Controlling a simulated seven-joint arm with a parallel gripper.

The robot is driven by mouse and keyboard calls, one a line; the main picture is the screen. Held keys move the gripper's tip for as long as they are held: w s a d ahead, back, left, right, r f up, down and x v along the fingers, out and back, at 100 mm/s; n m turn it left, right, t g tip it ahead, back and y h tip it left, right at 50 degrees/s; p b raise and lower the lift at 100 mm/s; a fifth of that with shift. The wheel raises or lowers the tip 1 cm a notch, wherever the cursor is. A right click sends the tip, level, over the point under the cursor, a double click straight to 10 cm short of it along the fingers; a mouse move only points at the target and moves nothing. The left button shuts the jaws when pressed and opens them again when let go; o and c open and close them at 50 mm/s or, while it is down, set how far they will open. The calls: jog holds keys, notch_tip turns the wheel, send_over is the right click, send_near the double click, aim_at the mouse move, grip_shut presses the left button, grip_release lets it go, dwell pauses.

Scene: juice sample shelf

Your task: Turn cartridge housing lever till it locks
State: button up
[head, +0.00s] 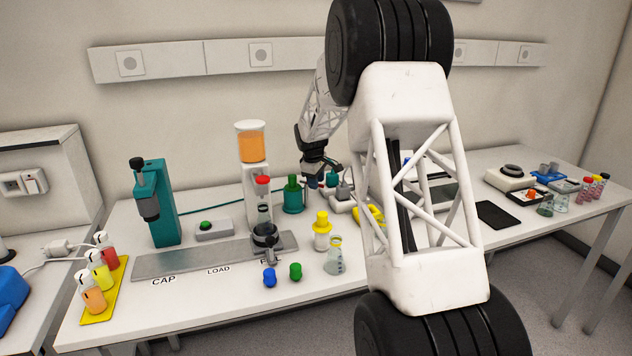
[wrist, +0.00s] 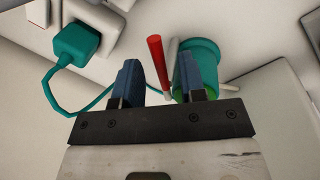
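My gripper (head: 318,178) hangs low over the middle of the bench, beside a teal cylinder (head: 293,196) in the head view. In the wrist view my gripper (wrist: 160,85) has its two blue fingers well apart. A red lever (wrist: 156,58) with a pale grey rod beside it shows between the fingers, closer to the right one; a gap separates it from the left finger. I cannot tell whether it touches the right finger. A teal cylinder with a green inside (wrist: 203,58) is partly hidden behind the right finger. Whether the lever is locked cannot be seen.
A teal box (wrist: 75,45) with a looping cable is left of the fingers in the wrist view. A dispenser with an orange tank (head: 252,148) stands left of my gripper. A yellow-capped bottle (head: 322,232) and a flask (head: 334,260) stand in front.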

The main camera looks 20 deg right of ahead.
jog(key=shift+f, duration=0.1)
grip_shut()
dwell(0.7)
jog(key=w+n, duration=0.1)
jog(key=n, duration=0.2)
jog(key=w+d+n+y, duration=0.1)
jog(key=n, duration=0.2)
jog(key=w+n, duration=0.1)
jog(key=n, duration=0.3)
jog(key=shift+w+d+t+y, duration=0.15)
jog(key=shift+d+t+y, duration=0.15)
jog(key=shift+y, duration=0.1)
dwell(0.3)
grip_release()
